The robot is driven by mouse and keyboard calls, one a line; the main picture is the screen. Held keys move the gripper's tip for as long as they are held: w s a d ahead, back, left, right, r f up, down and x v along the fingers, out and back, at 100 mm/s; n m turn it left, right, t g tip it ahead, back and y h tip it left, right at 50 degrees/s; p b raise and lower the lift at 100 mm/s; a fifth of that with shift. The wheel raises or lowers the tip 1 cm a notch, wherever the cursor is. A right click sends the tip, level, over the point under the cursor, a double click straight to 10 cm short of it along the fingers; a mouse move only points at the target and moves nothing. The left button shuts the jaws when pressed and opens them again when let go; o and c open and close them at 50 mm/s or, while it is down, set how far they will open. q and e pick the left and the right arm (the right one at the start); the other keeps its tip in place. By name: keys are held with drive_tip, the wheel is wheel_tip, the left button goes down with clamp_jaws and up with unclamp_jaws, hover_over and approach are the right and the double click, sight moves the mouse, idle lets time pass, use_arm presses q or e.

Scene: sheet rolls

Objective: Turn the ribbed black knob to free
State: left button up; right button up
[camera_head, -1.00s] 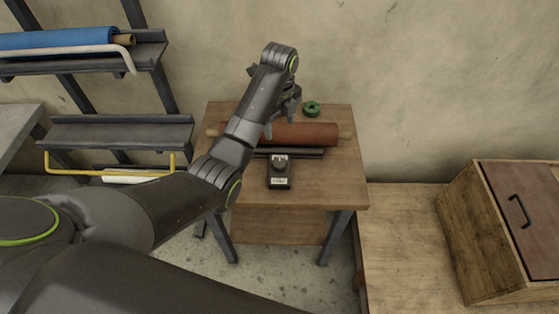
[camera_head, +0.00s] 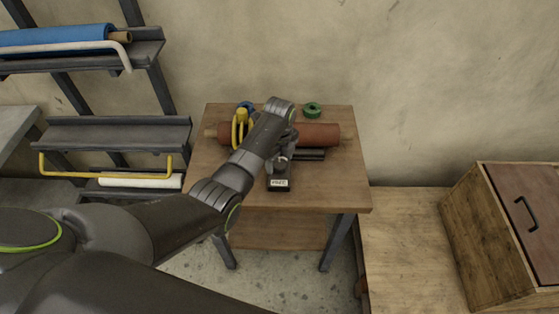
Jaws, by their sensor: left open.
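A small black box (camera_head: 279,186) with a white label on its front stands on the wooden table (camera_head: 335,190). The ribbed black knob on its top is hidden or cannot be told apart from my gripper. My left gripper (camera_head: 281,164) is open and points down right over the top of the box. I cannot tell whether its fingers touch the knob or are around it. My right gripper is not in view.
A red-brown roll (camera_head: 322,135) and a black bar (camera_head: 309,155) lie behind the box. A green ring (camera_head: 312,110), a yellow tool (camera_head: 239,133) and a blue item (camera_head: 246,106) are near the back. A wooden cabinet (camera_head: 480,240) stands at right.

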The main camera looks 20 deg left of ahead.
use_arm(q)
drive_tip(key=shift+f, duration=0.5)
drive_tip(key=c, duration=1)
drive_tip(key=shift+o, duration=0.2)
